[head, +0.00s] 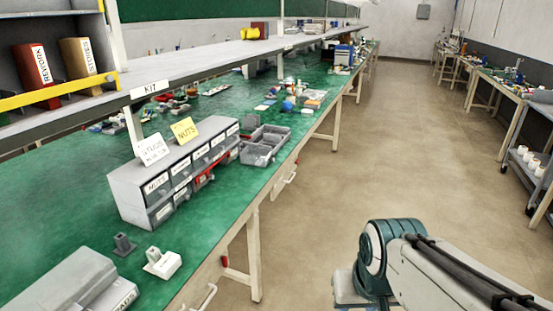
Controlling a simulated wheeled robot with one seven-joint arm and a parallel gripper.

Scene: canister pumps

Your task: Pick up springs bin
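I cannot read the word springs on any bin in the head view. A grey drawer cabinet (128,192) stands on the green bench, with two rows of small labelled drawers facing the aisle. Most of its labels are too small to read. Something red (204,180) shows low on its front. A white card and a yellow NUTS card (184,130) stand on its top. An open grey divided bin (265,145) sits just behind the cabinet. My arm shows at the lower right over the floor, apart from the bench. My gripper is not in view.
The green bench (60,205) runs away along the left, under a shelf with a KIT label (150,88). Red (37,75) and tan (79,60) binders stand on the shelf unit. A grey box (75,285) is at the near left. The aisle floor (370,150) is clear.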

